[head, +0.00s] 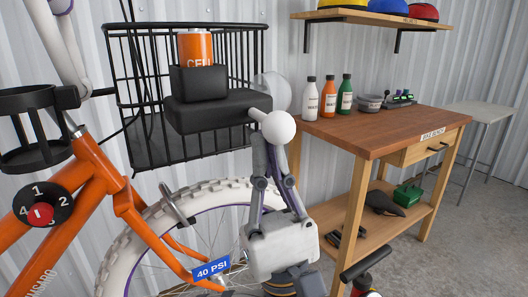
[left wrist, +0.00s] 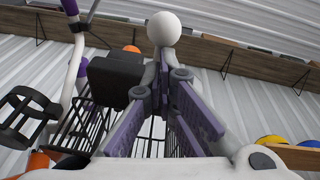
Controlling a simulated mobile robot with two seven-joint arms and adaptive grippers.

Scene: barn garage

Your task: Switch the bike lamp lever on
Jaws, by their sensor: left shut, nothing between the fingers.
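The bike lamp (head: 205,112) is a black box housing in front of the wire basket, with an orange cell (head: 195,47) standing in its top. Its lever (head: 258,116) is a short pale stem on the right side, ending in a white ball knob (head: 278,128). My left gripper (head: 270,152) points upward from below, its fingers shut and empty, with the tips just under the knob; I cannot tell whether they touch it. In the left wrist view the knob (left wrist: 163,28) shows beyond the fingertips, and the lamp (left wrist: 117,80) is left of them. My right gripper is not in view.
The black wire basket (head: 240,50) is behind the lamp. The orange bike frame (head: 95,185) and white tyre (head: 130,245) are at left and below. A translucent grey round shape (head: 271,90) is behind the knob. A wooden bench (head: 400,130) with bottles stands right.

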